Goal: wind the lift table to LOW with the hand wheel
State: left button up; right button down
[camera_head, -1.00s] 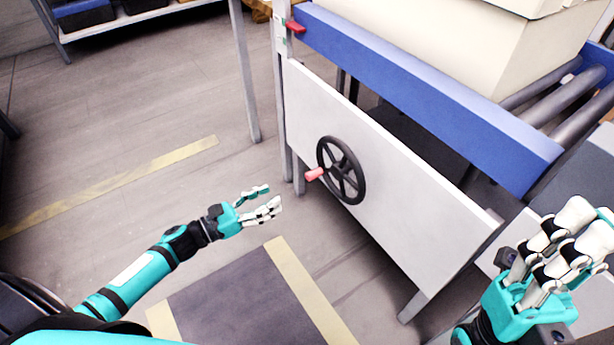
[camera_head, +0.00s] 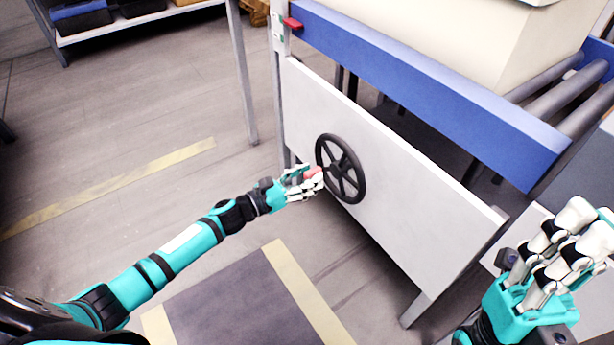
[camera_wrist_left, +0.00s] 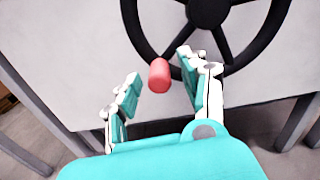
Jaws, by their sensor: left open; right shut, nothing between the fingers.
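The black hand wheel (camera_head: 341,168) is mounted on the white side panel of the lift table (camera_head: 400,170). Its red handle (camera_head: 313,173) sticks out from the rim at the wheel's left side. My left gripper (camera_head: 308,180) is open at the handle. In the left wrist view, the red handle (camera_wrist_left: 159,76) lies between the open fingertips of the left gripper (camera_wrist_left: 158,75), with the wheel (camera_wrist_left: 207,12) behind. I cannot tell whether a finger touches the handle. A red pointer (camera_head: 292,23) shows at the table's left post. My right gripper (camera_head: 565,235) is shut and empty at the lower right.
A cream box (camera_head: 470,50) sits on the rollers (camera_head: 575,95) behind the blue rail (camera_head: 430,95). A dark mat (camera_head: 235,305) with yellow edging lies on the floor in front. A shelf (camera_head: 140,15) stands at the back left. The floor left of the table is clear.

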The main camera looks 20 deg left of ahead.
pick_arm(q)
grip_shut()
dwell(0.5)
